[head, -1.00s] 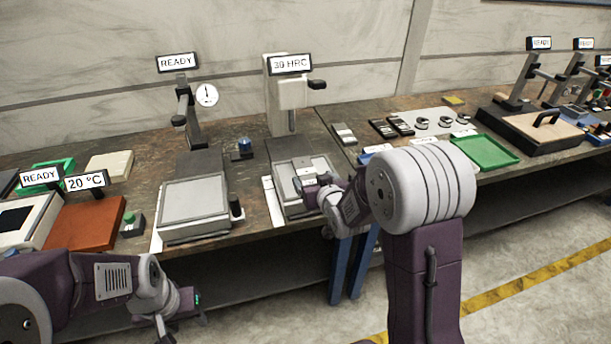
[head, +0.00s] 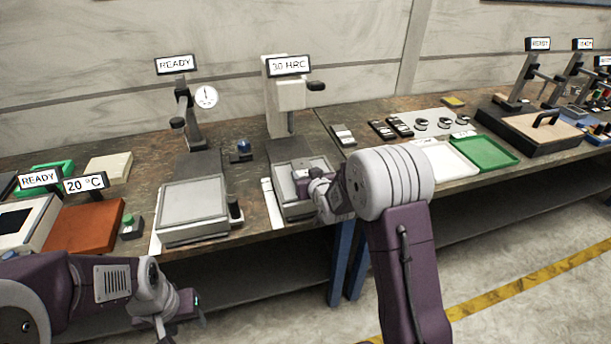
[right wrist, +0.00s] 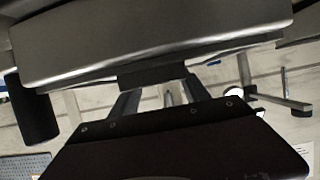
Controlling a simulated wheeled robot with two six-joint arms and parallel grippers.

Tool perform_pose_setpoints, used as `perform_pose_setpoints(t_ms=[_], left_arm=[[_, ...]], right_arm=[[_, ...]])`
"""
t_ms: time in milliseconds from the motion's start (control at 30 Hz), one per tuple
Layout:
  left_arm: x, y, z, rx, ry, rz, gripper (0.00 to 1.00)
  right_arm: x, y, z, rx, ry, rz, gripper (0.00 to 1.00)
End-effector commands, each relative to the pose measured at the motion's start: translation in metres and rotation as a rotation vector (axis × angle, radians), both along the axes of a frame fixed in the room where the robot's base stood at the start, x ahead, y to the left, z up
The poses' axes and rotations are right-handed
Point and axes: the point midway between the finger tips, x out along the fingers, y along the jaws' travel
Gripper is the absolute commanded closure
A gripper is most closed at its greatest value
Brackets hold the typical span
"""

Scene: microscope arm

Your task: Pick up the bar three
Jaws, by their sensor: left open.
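Several small dark-and-pale bars (head: 391,128) lie on the bench right of the hardness tester, and a single pale one (head: 343,134) lies nearer to it. Their marks are too small to read, so I cannot tell which is bar three. My right gripper (head: 300,182) is over the grey stage tray (head: 287,202) of the tester. In the right wrist view its fingers (right wrist: 160,98) reach to a dark block (right wrist: 152,75) below a large grey body; whether they grip it is unclear. My left gripper (head: 188,312) is open, low in front of the bench.
The tester column (head: 281,95) stands behind my right gripper. A grey-topped instrument (head: 192,205) with a dial stands to its left. A white tray (head: 447,162) and a green tray (head: 484,153) lie to the right, then a black-edged plate (head: 535,132).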

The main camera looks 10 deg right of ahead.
Motion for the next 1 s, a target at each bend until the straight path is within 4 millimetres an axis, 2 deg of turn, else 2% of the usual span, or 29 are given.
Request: perform_pose_setpoints(t_ms=[33,67,100,467,833,1000], left_arm=[[0.000,0.000,0.000,0.000,0.000,0.000,0.53],[0.000,0.000,0.000,0.000,0.000,0.000,0.53],[0.000,0.000,0.000,0.000,0.000,0.000,0.53],[0.000,0.000,0.001,0.000,0.000,0.000,0.53],[0.000,0.000,0.008,0.000,0.000,0.000,0.53],[0.000,0.000,0.009,0.000,0.000,0.000,0.53]], right_arm=[[0.000,0.000,0.000,-0.001,0.001,0.000,0.90],[0.000,0.000,-0.001,-0.001,0.001,0.000,0.98],[0.000,0.000,-0.001,-0.001,0.001,0.000,1.00],[0.001,0.000,0.007,-0.001,-0.008,0.000,1.00],[0.001,0.000,0.046,0.000,-0.013,0.000,1.00],[-0.001,-0.021,0.058,-0.001,-0.012,-0.003,1.00]])
